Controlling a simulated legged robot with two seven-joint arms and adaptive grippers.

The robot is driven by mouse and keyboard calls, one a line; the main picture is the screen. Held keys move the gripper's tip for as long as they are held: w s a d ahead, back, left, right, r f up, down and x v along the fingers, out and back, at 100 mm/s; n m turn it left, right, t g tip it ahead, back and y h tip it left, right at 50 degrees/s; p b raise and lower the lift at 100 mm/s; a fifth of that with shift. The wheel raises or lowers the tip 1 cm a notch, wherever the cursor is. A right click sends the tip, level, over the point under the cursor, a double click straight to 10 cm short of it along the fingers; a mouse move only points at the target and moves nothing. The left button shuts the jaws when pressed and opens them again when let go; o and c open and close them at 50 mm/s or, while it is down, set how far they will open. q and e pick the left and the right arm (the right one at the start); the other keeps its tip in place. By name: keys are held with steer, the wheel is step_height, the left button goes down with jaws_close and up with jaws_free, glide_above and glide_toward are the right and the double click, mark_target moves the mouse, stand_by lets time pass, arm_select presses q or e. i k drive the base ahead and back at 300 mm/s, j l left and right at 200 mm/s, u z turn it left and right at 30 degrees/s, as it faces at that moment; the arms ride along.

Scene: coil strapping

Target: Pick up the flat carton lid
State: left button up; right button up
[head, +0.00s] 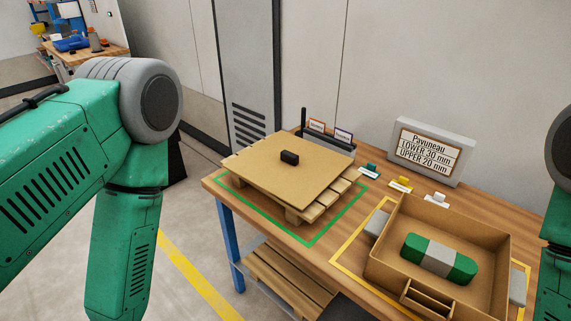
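A flat brown cardboard sheet, which looks like the carton lid (285,182), lies on a small wooden pallet (326,203) on the workbench. The sheet covers most of the pallet, leaving slats showing at its right side. My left arm fills the left of the head view and bends down out of the bottom edge. My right arm shows only in part at the right edge. Neither gripper is in view.
A green outline surrounds the pallet. An open carton (494,228) at the right holds a green and grey rounded object (439,259). A sign (431,151), small coloured pieces and a black card holder (328,141) stand at the back.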

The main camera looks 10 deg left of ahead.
mark_target(294, 170)
steer(key=u, duration=0.3)
steer(key=k+l+z, duration=0.1)
steer(key=l+z, duration=0.15)
steer(key=z, duration=0.15)
steer(key=k+l+z, duration=0.1)
steer(key=l+z, duration=0.15)
steer(key=z, duration=0.15)
steer(key=j+z, duration=0.35)
steer(key=j, duration=0.6)
steer(key=j+z, duration=0.35)
steer(key=j, duration=0.65)
